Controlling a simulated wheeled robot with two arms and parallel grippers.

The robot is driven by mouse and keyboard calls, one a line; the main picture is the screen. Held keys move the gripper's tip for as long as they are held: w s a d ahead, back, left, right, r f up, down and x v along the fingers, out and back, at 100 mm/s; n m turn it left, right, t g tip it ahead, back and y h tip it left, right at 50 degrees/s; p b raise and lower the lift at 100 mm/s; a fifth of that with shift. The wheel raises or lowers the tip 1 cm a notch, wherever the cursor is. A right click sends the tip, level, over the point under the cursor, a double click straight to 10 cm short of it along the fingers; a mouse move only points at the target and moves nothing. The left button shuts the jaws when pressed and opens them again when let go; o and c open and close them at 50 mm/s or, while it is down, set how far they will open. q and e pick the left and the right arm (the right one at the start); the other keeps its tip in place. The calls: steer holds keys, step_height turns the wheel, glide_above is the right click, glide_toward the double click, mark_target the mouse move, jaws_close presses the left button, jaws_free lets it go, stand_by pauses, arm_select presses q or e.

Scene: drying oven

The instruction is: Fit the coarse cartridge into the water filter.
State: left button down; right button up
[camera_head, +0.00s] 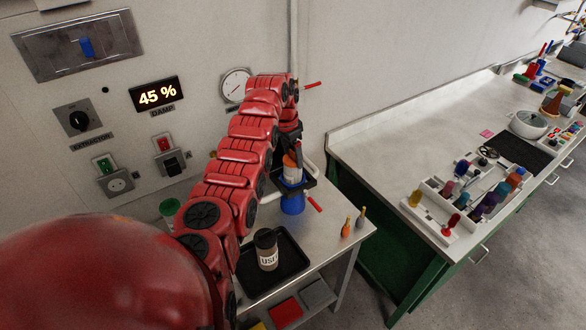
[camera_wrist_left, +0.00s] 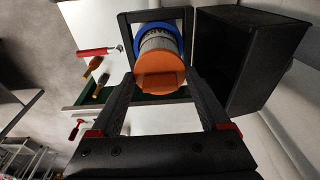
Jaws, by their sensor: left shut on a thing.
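A cartridge with an orange cap (camera_head: 291,160) and a pale grey body is between the fingers of my left gripper (camera_head: 294,178), which is shut on it. In the left wrist view the orange cap (camera_wrist_left: 160,77) faces the camera, between the fingers of the left gripper (camera_wrist_left: 160,62). A blue cup-like part (camera_head: 292,204), apparently the water filter's bowl, is directly below the cartridge. Its blue rim (camera_wrist_left: 176,32) shows around the cartridge's far end in the wrist view. I cannot tell how deep the cartridge sits in it. My right gripper is not in view.
A dark cup marked "USED" (camera_head: 267,258) stands on a black tray (camera_head: 246,274) nearer on the table. A black box (camera_wrist_left: 257,60) is close beside the gripper. Red-handled valves stick out nearby.

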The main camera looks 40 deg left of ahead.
mark_target(293, 168)
arm_select(q)
steer(key=shift+f, duration=0.75)
step_height(293, 168, down, 4)
steer(key=shift+s+r+b, duration=0.15)
steer(key=shift+b, duration=0.4)
steer(key=shift+f, duration=0.3)
